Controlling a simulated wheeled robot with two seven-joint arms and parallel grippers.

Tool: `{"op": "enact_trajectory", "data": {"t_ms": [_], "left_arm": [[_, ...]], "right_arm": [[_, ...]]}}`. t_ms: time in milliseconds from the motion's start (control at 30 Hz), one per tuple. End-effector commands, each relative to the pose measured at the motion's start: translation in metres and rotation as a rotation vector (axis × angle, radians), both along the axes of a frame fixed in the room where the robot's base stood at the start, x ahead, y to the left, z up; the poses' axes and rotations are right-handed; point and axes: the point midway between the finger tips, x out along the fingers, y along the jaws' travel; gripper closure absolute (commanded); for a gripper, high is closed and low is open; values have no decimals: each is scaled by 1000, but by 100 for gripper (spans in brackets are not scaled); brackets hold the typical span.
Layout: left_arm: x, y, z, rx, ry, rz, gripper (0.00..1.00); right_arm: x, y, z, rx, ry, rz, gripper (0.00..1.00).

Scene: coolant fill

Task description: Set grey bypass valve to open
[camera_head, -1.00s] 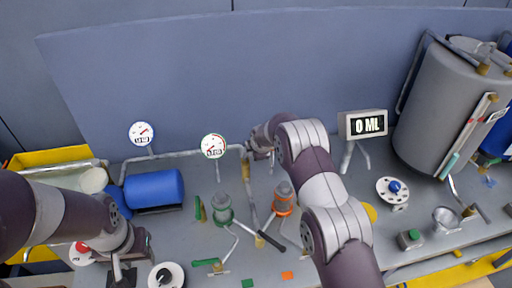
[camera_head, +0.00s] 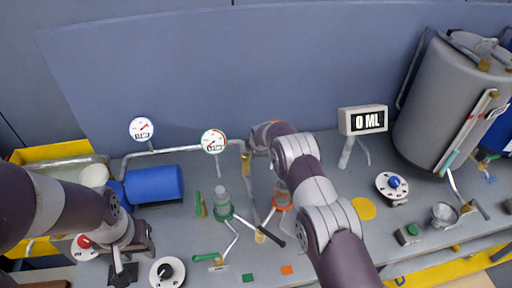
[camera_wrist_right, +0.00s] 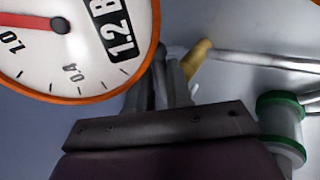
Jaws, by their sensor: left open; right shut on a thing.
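In the right wrist view the gripper (camera_wrist_right: 172,78) is shut on a narrow grey part, seemingly the handle, beside a brass stem (camera_wrist_right: 197,60). The handle's angle is hard to tell. My left gripper (camera_head: 123,268) is open, low at the left, above the bench near a red-knobbed white dial (camera_head: 84,246).
An orange-rimmed gauge (camera_wrist_right: 70,40) is very close to the right gripper. The display (camera_head: 363,121) reads 0 ML. A large grey tank (camera_head: 445,105) stands at the right.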

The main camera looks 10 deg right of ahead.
Motion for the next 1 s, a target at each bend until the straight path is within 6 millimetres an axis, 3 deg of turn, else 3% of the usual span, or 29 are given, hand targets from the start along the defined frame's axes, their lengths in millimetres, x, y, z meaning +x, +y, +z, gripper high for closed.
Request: {"op": "enact_trajectory", "data": {"t_ms": [267,700,833,1000], "left_arm": [[0,0,-17,0,0,0,57],[0,0,-102,0,0,0,57],[0,0,-118,0,0,0,57],[0,0,-125,0,0,0,57]], "right_arm": [[-2,2,-4,-1,0,-60,100],[-13,11,-10,0,-4,-399,100],[-15,14,-7,-1,-4,-505,100],[-18,18,-1,-1,-2,-624,100]]}}
